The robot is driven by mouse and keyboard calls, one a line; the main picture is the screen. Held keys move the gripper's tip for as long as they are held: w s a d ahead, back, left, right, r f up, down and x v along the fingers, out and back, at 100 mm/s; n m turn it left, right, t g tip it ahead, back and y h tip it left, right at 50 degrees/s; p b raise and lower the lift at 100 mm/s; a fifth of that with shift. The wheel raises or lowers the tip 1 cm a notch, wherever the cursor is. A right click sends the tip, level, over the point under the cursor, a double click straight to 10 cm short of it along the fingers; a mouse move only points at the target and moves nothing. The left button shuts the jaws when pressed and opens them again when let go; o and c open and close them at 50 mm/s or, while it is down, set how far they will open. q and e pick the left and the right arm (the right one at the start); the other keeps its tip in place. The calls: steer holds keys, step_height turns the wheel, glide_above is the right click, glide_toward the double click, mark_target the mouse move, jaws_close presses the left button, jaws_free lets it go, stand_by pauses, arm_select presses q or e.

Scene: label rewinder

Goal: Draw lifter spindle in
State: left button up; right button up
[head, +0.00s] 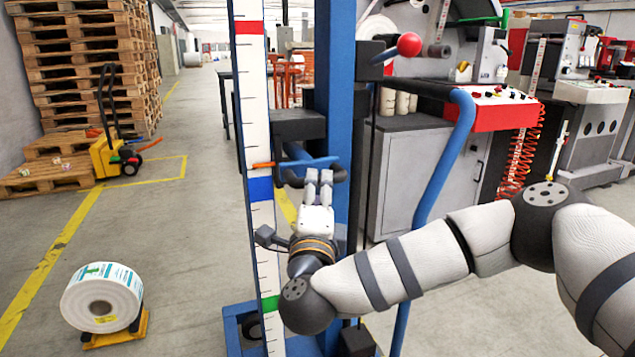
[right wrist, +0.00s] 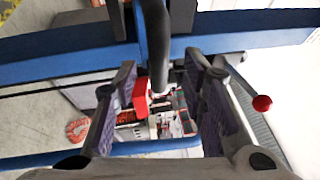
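The lifter is a blue mast (head: 341,120) with a white scale strip (head: 262,215) on its left, marked in red, blue and green. A dark bar, which looks like the spindle, sticks out in front of the mast. In the right wrist view, this bar (right wrist: 156,45) runs down from the top edge between my fingers. My right gripper (head: 319,177) is at the bar in the head view. In the right wrist view (right wrist: 160,108) its fingers stand wide apart on either side of the bar, with gaps visible. My left gripper is out of view.
A red ball knob (head: 409,44) sits on a lever right of the mast. A bent blue rail (head: 448,165) stands near my right forearm. A label roll (head: 102,297) rests on a yellow stand at lower left. Stacked pallets (head: 85,60) stand behind. The left floor is mostly free.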

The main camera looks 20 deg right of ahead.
mark_target(318, 184)
steer(key=x, duration=0.4)
steer(key=shift+w, duration=0.15)
jaws_close()
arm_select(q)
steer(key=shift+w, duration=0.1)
